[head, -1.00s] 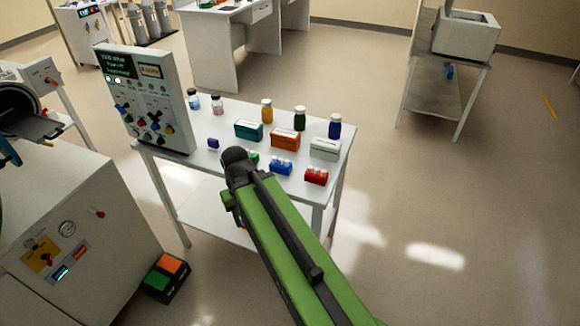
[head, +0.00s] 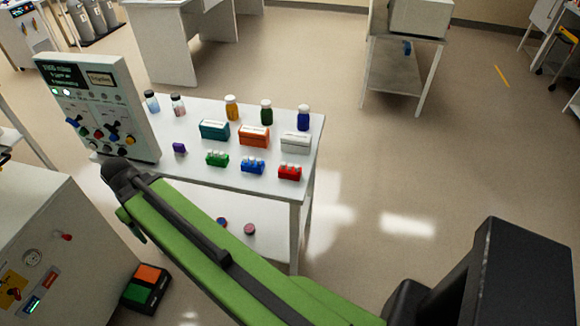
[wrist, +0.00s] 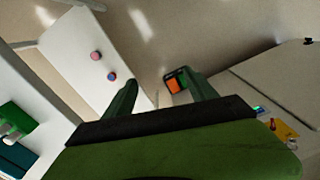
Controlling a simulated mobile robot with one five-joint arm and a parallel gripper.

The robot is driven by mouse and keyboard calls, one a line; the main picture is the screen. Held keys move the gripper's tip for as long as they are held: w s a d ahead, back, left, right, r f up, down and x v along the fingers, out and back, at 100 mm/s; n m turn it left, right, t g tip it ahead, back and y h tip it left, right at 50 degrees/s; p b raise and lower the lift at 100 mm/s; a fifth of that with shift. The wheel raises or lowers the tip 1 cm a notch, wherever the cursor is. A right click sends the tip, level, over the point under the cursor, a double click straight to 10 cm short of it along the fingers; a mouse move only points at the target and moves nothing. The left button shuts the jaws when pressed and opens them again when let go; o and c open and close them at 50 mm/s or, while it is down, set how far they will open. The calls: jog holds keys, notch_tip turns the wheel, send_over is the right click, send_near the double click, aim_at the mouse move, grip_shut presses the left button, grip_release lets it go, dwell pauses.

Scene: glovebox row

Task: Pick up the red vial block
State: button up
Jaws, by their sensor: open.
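The red vial block (head: 289,172), with pale vial tops, sits near the front right corner of the white table (head: 225,180) in the head view. A blue vial block (head: 252,167) and a green vial block (head: 216,159) stand in a row to its left. My gripper shows in the wrist view (wrist: 160,95) with its two fingers apart and nothing between them. In the head view my green arm reaches to the table's front left, well left of the red block. The red block does not show in the wrist view, where a green block (wrist: 15,120) is at the left edge.
Teal (head: 214,129), orange (head: 254,135) and white (head: 295,142) boxes stand behind the blocks, with several bottles farther back. A control panel (head: 98,105) stands at the table's left. A red-green pedal box (head: 147,287) is on the floor. Floor right of the table is clear.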

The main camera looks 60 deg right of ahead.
jog(key=s+d+r+p, duration=0.1)
jog(key=d+r+p, duration=0.25)
jog(key=d, duration=0.45)
jog(key=s+d+r+p, duration=0.2)
jog(key=d+r, duration=0.2)
jog(key=d, duration=0.5)
notch_tip(320, 180, up, 8)
jog(key=n+p, duration=0.3)
jog(key=p, duration=0.5)
send_over(289, 164)
notch_tip(289, 164, down, 12)
jog(key=b, duration=1.2)
jog(key=shift+f, duration=0.25)
notch_tip(289, 164, down, 5)
jog(key=b, duration=0.6)
jog(key=shift+s+f, duration=0.15)
jog(key=shift+f, duration=0.05)
jog(key=shift+r, duration=0.2)
grip_shut()
